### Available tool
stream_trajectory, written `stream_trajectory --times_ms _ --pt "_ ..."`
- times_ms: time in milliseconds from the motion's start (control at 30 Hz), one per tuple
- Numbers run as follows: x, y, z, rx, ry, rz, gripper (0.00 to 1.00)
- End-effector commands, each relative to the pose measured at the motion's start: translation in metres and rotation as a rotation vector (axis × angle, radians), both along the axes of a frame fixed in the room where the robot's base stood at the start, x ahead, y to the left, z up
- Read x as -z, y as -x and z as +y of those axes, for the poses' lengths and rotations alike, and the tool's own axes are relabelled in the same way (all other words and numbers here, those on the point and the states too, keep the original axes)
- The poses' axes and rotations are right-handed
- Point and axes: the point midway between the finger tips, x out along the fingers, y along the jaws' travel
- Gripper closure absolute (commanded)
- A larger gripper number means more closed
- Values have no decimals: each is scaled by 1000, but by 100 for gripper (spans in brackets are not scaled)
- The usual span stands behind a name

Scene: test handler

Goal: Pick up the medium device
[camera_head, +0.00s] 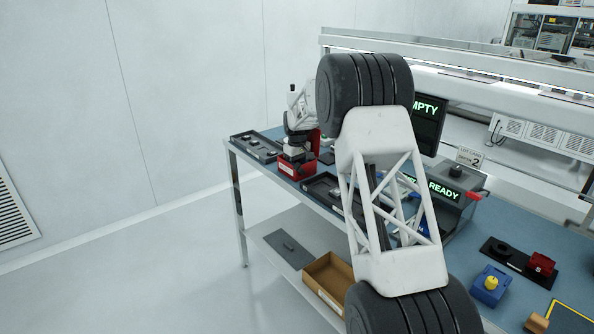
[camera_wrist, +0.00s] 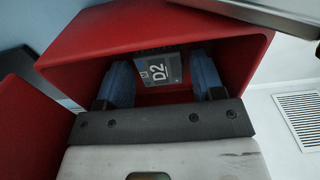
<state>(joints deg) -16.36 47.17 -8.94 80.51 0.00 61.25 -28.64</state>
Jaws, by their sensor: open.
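A grey device marked D2 (camera_wrist: 161,72) sits inside a red bin (camera_wrist: 85,45) in the wrist view. My gripper (camera_wrist: 160,82) reaches into this bin with its two blue fingers apart. One finger is on each side of the device, and I cannot tell whether either touches it. In the head view, my gripper (camera_head: 297,152) is small and dark at a red bin (camera_head: 297,169) on the bench. Its fingertips and the device are hidden there. No size label shows on the device.
Another red wall (camera_wrist: 35,130) stands at lower left in the wrist view. On the bench (camera_head: 470,262), a dark tray with small parts (camera_head: 256,146) lies left of the bin, and another dark tray (camera_head: 322,188) lies in front. A box with a READY display (camera_head: 455,195) stands right.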

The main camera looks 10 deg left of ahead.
Motion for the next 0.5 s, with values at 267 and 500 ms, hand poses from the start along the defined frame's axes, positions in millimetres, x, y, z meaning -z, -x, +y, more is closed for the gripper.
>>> stream_trajectory --times_ms 267,500 --pt "0 0 0 0 0 0 72" --pt "-2 0 0 0 0 0 77"
